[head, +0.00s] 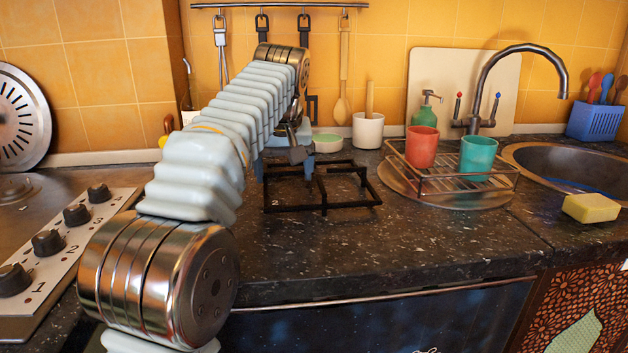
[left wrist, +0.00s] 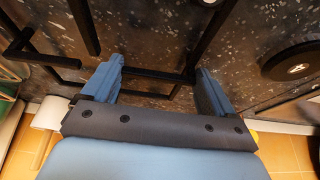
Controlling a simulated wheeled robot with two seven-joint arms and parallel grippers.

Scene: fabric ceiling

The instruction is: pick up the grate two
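A black metal grate (head: 345,205) with square bars lies on the dark speckled counter, in the middle of the head view. My left gripper (head: 284,168) points down at the grate's far left part. In the left wrist view its two blue fingers (left wrist: 160,66) stand wide apart. Black grate bars (left wrist: 85,25) show beyond and between the fingers. I cannot tell whether the fingers touch a bar. My right gripper is in neither view.
A wire rack (head: 455,184) with a red cup (head: 421,147) and a teal cup (head: 477,154) stands right of the grate. A white pot (head: 367,131) and a green-topped dish (head: 327,143) stand behind it. Stove knobs (head: 47,242) are at left. The counter in front is clear.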

